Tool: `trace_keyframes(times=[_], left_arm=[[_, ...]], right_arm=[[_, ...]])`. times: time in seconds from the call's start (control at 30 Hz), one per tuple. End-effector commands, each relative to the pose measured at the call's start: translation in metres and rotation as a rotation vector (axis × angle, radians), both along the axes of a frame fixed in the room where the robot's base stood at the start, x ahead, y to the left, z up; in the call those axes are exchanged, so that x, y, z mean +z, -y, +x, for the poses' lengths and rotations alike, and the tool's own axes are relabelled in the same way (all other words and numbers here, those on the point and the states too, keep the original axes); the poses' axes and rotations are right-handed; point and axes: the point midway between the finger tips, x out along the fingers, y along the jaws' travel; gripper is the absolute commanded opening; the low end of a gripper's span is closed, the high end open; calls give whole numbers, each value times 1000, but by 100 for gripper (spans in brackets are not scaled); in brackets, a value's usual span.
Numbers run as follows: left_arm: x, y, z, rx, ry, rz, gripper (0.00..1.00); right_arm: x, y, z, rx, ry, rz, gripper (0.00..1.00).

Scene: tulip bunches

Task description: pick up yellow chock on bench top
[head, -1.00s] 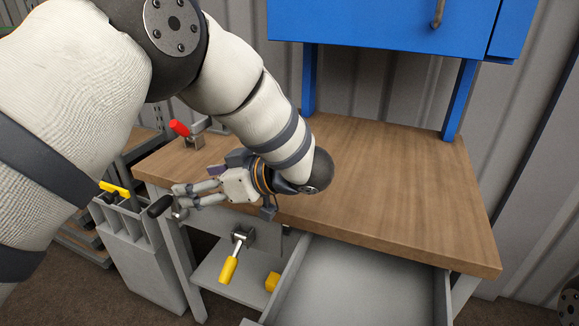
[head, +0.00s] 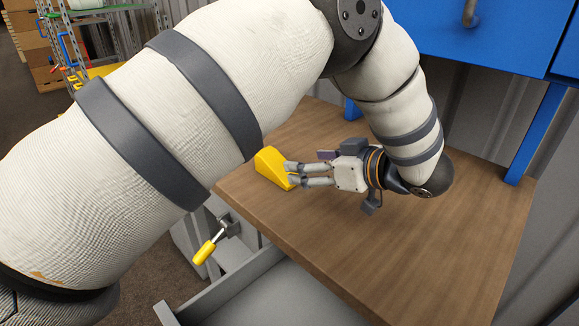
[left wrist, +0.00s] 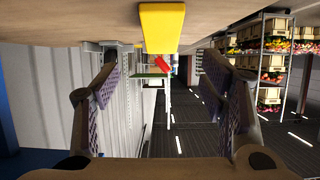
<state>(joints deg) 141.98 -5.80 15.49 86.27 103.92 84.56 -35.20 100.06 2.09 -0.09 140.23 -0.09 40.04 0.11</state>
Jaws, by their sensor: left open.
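The yellow chock (head: 268,165) is a wedge resting on the wooden bench top (head: 420,250) near its left part. In the left wrist view the chock (left wrist: 162,28) shows at the top centre, midway between the finger lines. My left gripper (head: 291,176) is open and lies low over the bench, its fingers pointing left at the chock's right end. In the head view the fingertips overlap that end; I cannot tell whether they touch it. In the left wrist view the fingers (left wrist: 158,78) stand wide apart with nothing between them. My right gripper is not in view.
A toggle clamp with a yellow handle (head: 204,253) sits off the bench's front edge. An open grey drawer (head: 235,295) juts out below. A blue cabinet (head: 480,40) hangs behind. A red object (left wrist: 161,63) shows beyond the chock. The right of the bench is clear.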

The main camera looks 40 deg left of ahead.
Motion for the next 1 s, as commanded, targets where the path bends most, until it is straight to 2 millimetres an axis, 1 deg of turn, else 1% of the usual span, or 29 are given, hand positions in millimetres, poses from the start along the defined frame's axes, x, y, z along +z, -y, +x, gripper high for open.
trace_keyframes(times=[0.03,0.1,0.27,0.5,0.6,0.77,0.8,0.87,0.9,0.97,1.0], left_arm=[[-4,-11,0,4,-2,0,65],[-9,-25,1,2,-1,1,65],[-18,-45,4,1,0,0,65],[-33,-85,6,2,0,1,65],[-37,-92,7,0,1,-1,65],[-37,-92,7,0,1,-1,65],[-37,-92,7,0,1,-1,60],[-37,-92,7,0,1,-1,47],[-37,-92,7,0,1,-1,38],[-37,-92,7,0,1,0,24],[-37,-92,7,0,1,0,15]], right_arm=[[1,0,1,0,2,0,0],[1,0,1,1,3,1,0],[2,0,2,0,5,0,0],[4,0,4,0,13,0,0],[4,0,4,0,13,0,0],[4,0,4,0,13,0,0],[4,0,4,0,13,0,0],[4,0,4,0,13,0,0],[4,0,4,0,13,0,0],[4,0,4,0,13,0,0],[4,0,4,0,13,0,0]])
